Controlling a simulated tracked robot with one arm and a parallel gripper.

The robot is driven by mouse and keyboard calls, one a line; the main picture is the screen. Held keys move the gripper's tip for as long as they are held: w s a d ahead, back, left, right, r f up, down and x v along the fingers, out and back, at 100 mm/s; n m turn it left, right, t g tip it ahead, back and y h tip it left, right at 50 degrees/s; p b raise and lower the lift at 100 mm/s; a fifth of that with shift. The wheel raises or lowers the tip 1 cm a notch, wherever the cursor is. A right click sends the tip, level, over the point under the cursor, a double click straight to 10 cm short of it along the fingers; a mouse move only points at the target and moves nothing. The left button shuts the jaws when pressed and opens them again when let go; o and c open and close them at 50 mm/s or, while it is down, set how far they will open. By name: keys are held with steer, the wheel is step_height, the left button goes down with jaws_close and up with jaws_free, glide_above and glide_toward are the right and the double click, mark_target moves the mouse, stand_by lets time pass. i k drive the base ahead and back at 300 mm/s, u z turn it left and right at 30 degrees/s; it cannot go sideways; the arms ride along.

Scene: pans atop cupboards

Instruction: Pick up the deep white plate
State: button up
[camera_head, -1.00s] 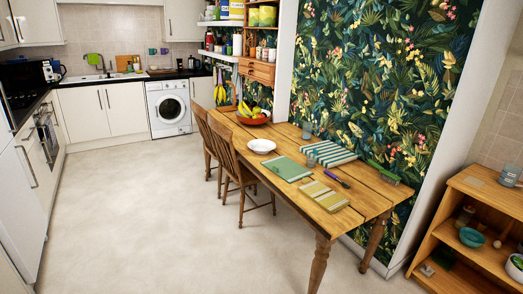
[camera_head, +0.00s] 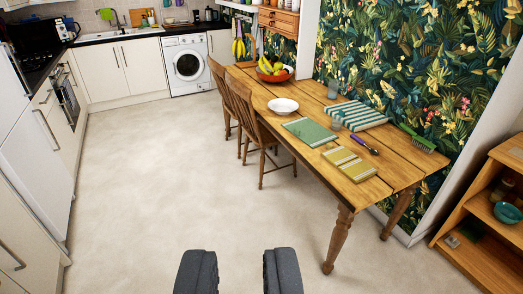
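The deep white plate (camera_head: 283,106) sits upright on the wooden table (camera_head: 377,187), near its far left part, in front of the fruit bowl. It looks empty. My gripper (camera_head: 238,256) shows at the bottom of the view as two dark grey fingers. They stand apart with bare floor between them, so it is open and empty. It is well short of the table and the plate.
Two chairs (camera_head: 254,125) stand along the table's left side. On the table are a red fruit bowl (camera_head: 277,76), a green book (camera_head: 309,131), a striped cloth (camera_head: 356,115), a yellow striped item (camera_head: 357,164) and a green brush (camera_head: 417,138). A wooden shelf (camera_head: 490,215) stands at right. The floor at left is clear.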

mark_target(280, 106)
steer(key=z, duration=0.3)
steer(key=i, duration=3)
steer(key=u, duration=0.7)
steer(key=i, duration=0.75)
steer(key=u, duration=0.25)
